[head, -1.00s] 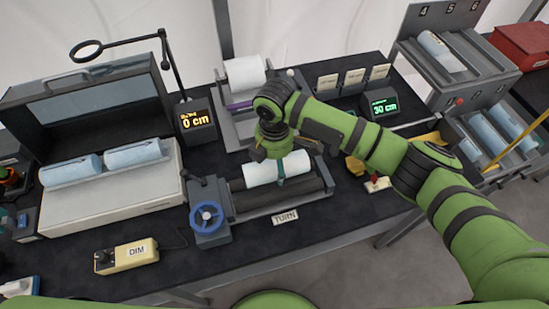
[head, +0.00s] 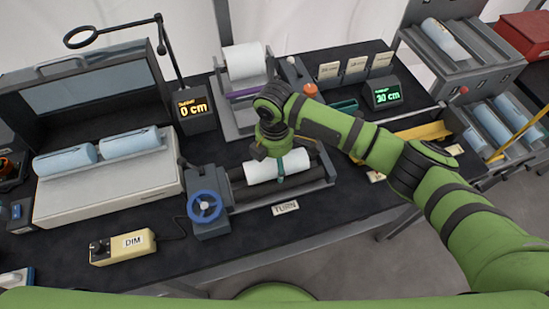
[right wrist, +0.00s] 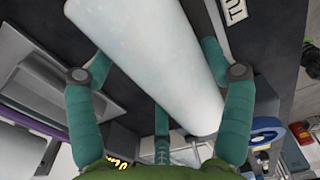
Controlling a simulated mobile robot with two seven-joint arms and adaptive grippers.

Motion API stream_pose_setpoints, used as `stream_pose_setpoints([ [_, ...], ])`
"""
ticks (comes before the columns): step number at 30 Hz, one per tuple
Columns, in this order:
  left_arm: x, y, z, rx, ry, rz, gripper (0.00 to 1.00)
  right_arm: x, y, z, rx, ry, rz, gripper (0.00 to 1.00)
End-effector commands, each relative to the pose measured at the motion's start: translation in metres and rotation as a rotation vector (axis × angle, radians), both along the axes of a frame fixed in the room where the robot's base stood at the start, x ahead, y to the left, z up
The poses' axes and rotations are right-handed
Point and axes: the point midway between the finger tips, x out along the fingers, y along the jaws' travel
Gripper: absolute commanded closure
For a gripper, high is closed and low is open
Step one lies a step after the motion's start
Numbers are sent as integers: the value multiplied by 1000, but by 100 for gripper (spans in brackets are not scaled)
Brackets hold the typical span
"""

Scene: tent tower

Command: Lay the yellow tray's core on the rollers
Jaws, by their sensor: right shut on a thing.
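My right gripper (head: 280,160) is shut on a pale white core (head: 262,170), its teal fingers on both sides of it. The core lies lengthwise along the dark rollers (head: 240,194), at or just above them; I cannot tell if it touches. The core also fills the upper middle of the right wrist view (right wrist: 150,50), with a finger on each side. The yellow tray (head: 428,131) is at the right of the table, partly hidden behind my right arm; no core shows in its visible part. My left gripper is out of view.
A blue handwheel (head: 205,206) stands at the rollers' left end. A white roll (head: 245,60) on a grey stand is behind. A light box (head: 110,190) with two bluish cores is at left. The DIM controller (head: 124,246) lies in front. A rack (head: 460,65) stands at right.

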Motion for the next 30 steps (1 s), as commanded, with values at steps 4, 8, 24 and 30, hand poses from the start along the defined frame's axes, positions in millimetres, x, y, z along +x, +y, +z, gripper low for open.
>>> stream_pose_setpoints([
  [4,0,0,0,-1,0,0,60,0,1,1,2,-2,0,71],
  [8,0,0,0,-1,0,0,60,0,1,1,2,-2,0,71],
  [24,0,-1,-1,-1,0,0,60,0,1,-5,1,-1,0,71],
  [30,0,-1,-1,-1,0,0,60,0,1,-5,1,-1,0,0],
])
